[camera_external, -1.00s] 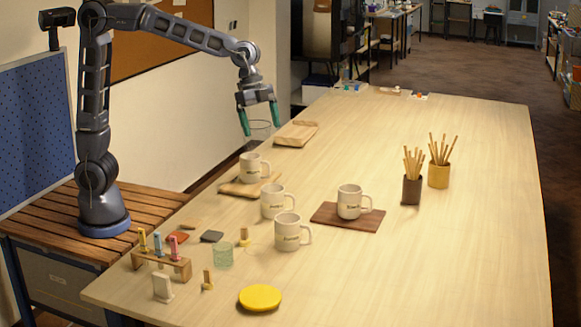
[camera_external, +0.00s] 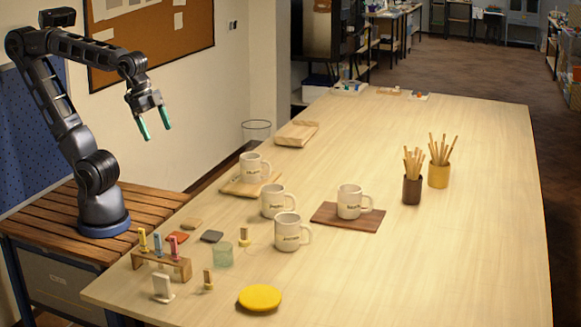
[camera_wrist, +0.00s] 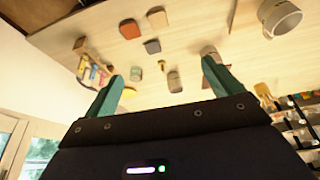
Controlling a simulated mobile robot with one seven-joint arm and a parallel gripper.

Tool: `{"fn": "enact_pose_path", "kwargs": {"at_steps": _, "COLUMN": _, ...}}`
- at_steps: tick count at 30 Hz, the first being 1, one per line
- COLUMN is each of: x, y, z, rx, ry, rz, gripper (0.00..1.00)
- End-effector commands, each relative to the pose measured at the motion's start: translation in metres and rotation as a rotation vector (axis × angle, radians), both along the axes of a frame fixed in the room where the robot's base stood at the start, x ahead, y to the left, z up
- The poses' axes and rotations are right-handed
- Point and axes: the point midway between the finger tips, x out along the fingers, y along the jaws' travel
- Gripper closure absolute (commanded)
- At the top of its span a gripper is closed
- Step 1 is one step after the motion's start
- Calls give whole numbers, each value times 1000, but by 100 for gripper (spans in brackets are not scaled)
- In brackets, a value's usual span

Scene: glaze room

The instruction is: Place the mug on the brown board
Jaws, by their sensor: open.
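A brown board (camera_external: 368,224) lies right of the middle of the table, with a white mug (camera_external: 349,202) standing upright on it. Another white mug (camera_external: 251,168) stands on a light wooden board (camera_external: 232,188) at the table's left edge. Two more white mugs, a nearer one (camera_external: 287,232) and a farther one (camera_external: 272,203), stand on bare table. All show small dark lettering, too small to read. My gripper (camera_external: 154,125) is open and empty, in the air left of the table, apart from every mug. In the wrist view, a white mug (camera_wrist: 284,19) shows at the upper right.
A dark pencil cup (camera_external: 412,190) and a yellow one (camera_external: 438,176) stand right of the brown board. A small rack (camera_external: 162,264), a green glass (camera_external: 223,256) and a yellow disc (camera_external: 260,298) occupy the near left. The table's right side is clear.

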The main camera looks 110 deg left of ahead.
Motion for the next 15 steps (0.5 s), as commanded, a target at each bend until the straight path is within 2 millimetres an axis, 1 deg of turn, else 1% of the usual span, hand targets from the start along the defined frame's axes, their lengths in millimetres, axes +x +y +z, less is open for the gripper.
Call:
{"fn": "enact_pose_path", "kwargs": {"at_steps": 1, "x": -11, "y": -1, "z": -5, "rx": -3, "ry": -7, "rz": 10, "gripper": 8}}
{"fn": "enact_pose_path", "kwargs": {"at_steps": 3, "x": -21, "y": -2, "z": -11, "rx": -8, "ry": -11, "rz": 27, "gripper": 8}}
{"fn": "enact_pose_path", "kwargs": {"at_steps": 6, "x": -30, "y": -2, "z": -16, "rx": -14, "ry": -16, "rz": 42, "gripper": 8}}
{"fn": "enact_pose_path", "kwargs": {"at_steps": 9, "x": -34, "y": -2, "z": -19, "rx": -15, "ry": -16, "rz": 49, "gripper": 8}}
{"fn": "enact_pose_path", "kwargs": {"at_steps": 15, "x": -34, "y": -2, "z": -19, "rx": -16, "ry": -17, "rz": 50, "gripper": 8}}
